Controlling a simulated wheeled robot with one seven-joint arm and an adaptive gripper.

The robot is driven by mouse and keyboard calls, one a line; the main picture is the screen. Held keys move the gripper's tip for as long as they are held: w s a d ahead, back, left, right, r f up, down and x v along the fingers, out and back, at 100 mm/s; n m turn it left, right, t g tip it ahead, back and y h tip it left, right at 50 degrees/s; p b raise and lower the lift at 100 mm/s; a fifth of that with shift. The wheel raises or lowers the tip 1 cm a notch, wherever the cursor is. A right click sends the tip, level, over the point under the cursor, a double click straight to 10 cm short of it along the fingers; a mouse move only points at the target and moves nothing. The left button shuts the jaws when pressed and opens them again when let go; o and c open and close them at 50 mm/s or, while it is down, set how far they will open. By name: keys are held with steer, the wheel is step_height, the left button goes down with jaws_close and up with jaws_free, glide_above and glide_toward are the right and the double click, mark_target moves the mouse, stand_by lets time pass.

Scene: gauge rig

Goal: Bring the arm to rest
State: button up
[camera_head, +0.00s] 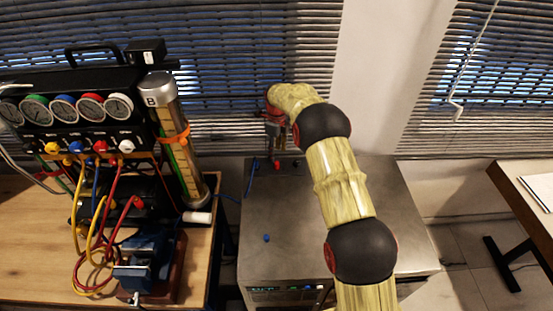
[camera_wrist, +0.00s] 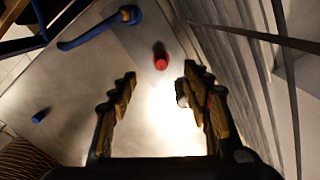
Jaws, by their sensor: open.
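My arm reaches over a metal-topped cabinet (camera_head: 300,215) in the head view, with my gripper (camera_head: 276,150) pointing down near its back edge. In the wrist view my gripper (camera_wrist: 160,95) has its two jagged fingers spread apart, with nothing held between them. A small red cap (camera_wrist: 161,57) stands on the metal top just beyond the fingertips, apart from them. In the head view the gripper's fingertips overlap the area of the red cap, so the gap there is hard to judge.
A blue cap (camera_head: 266,238) lies on the cabinet top; a blue hose (camera_wrist: 100,28) crosses its edge. At left, a wooden bench (camera_head: 30,240) holds a gauge manifold (camera_head: 80,105) with coloured hoses and a tilted cylinder (camera_head: 175,140). Window blinds (camera_head: 230,60) rise close behind my gripper.

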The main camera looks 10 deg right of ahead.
step_height(320, 180, up, 6)
steer(key=shift+f, duration=0.1)
